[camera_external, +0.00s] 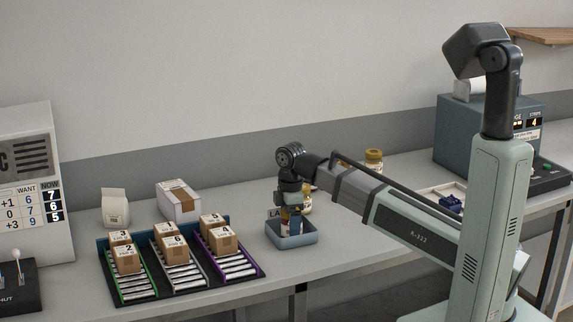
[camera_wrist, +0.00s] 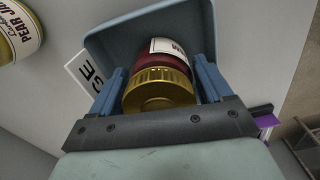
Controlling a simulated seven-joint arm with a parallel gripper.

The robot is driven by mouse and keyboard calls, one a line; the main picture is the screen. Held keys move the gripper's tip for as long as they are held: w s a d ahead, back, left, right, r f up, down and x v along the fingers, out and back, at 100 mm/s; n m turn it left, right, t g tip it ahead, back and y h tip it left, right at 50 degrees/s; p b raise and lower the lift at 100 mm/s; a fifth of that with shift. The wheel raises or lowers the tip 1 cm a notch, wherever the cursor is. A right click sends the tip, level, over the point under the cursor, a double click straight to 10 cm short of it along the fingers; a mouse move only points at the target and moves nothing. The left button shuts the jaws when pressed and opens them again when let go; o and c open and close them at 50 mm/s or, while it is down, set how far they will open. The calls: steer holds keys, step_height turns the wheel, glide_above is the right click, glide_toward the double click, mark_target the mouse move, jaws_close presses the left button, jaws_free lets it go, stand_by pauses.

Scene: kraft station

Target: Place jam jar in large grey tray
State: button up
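A jam jar (camera_wrist: 158,80) with a gold lid, dark red contents and a white label is between the two blue fingers of my gripper (camera_wrist: 158,72) in the wrist view. My gripper (camera_external: 290,222) points down over the large grey tray (camera_external: 293,240) in the external view. The tray's blue-grey wall (camera_wrist: 115,40) surrounds the jar's far end in the wrist view. The fingers are close on both sides of the jar; whether they press on it is unclear. Whether the jar's base touches the tray floor is hidden.
A pear jam jar (camera_wrist: 18,32) stands beside the tray; it partly shows behind my gripper (camera_external: 307,203). Another jar (camera_external: 374,160) is farther back. A rack (camera_external: 258,268) of cartons stands left.

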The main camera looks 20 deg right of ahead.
step_height(320, 180, up, 12)
steer(key=shift+r, duration=0.15)
stand_by(0.8)
